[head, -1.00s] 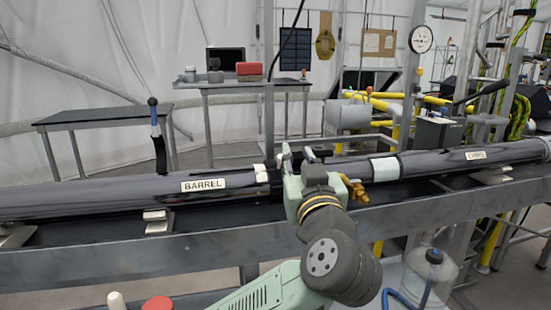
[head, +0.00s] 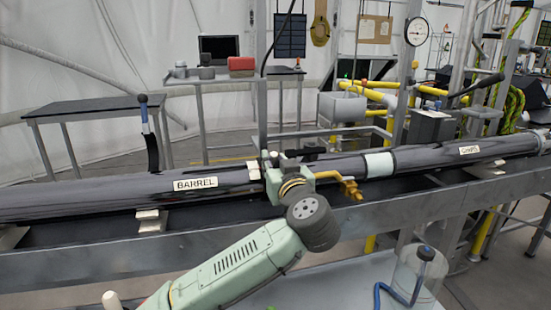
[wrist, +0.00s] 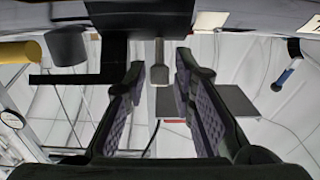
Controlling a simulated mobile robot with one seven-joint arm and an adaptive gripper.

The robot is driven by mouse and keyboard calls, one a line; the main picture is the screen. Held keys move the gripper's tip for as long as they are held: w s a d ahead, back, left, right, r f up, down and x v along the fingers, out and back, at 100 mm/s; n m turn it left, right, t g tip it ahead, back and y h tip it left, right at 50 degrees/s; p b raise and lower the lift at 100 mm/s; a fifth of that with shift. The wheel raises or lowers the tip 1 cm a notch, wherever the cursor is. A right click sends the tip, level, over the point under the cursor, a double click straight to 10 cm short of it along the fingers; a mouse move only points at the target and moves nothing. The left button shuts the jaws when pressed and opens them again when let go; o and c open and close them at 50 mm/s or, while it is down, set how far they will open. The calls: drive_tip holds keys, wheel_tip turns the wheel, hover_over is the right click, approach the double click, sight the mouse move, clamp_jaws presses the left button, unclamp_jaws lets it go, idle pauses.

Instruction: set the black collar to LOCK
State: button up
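The long dark barrel tube (head: 100,195) lies across the bench with a white BARREL label (head: 195,183). My gripper (head: 290,158) is at the tube just right of that label and hides much of the stretch there, where a dark band (head: 257,188) shows beside a small white tag (head: 253,170). I cannot clearly pick out the collar or read its setting. The wrist view is upside down. In it my gripper's two dark pads (wrist: 157,85) stand apart with a grey bar (wrist: 158,65) visible between them. A black block (wrist: 130,18) is above them. I see no contact.
A brass fitting (head: 350,188) sticks out right of my gripper, near a pale band (head: 379,164) on the tube. A steel rail (head: 100,248) runs along the front. A clear jar (head: 418,270) stands at lower right.

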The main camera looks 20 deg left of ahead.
drive_tip(key=shift+c, duration=0.5)
clamp_jaws()
idle(0.3)
